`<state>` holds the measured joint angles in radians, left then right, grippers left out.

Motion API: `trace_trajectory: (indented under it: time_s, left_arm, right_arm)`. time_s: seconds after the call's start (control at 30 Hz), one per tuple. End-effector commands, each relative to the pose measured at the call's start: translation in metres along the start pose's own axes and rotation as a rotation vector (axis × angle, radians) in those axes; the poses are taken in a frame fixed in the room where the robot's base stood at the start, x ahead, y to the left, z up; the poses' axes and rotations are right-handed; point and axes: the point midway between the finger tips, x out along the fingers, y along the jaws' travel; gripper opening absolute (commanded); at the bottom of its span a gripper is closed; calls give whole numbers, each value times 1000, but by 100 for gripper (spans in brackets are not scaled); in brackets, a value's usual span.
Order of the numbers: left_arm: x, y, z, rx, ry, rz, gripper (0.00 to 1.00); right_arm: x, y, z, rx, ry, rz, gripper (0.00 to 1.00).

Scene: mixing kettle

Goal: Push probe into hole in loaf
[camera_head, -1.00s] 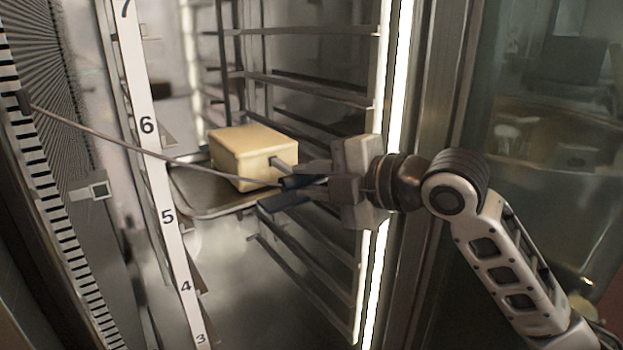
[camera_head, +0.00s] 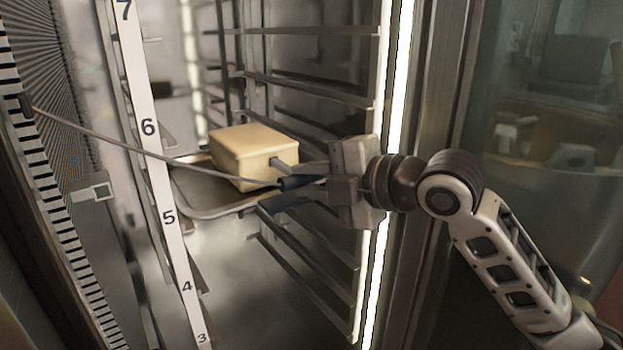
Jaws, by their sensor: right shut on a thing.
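The loaf (camera_head: 243,157) is a pale yellow block lying on a metal tray (camera_head: 200,203) inside the cabinet. The probe (camera_head: 294,183) has a dark handle and a long grey cable that runs left to the cabinet wall. My right gripper (camera_head: 292,188) is shut on the probe's handle, just right of the loaf. The hole in the loaf cannot be made out, and a finger covers part of the loaf's right face. I cannot tell whether the probe's tip touches the loaf. My left gripper is not in view.
Rack rails (camera_head: 305,85) line the cabinet's right side, above and below the tray. A white numbered strip (camera_head: 157,170) stands at the left front. The cable (camera_head: 120,143) crosses in front of the strip. A bright light strip (camera_head: 398,70) runs beside my right wrist.

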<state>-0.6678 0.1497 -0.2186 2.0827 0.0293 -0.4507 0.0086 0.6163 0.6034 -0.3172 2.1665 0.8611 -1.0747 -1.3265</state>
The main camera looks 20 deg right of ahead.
Motion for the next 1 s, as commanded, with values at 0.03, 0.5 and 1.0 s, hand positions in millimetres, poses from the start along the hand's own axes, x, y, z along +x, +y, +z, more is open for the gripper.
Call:
trace_trajectory:
  time_s: [0.03, 0.5, 1.0]
  left_arm:
    - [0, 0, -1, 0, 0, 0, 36]
    - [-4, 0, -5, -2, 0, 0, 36]
    - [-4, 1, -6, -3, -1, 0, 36]
  right_arm:
    - [0, 1, 0, -1, 0, 2, 0]
    - [11, 5, 3, -1, 0, 2, 0]
    - [14, 5, 4, -1, 0, 2, 0]
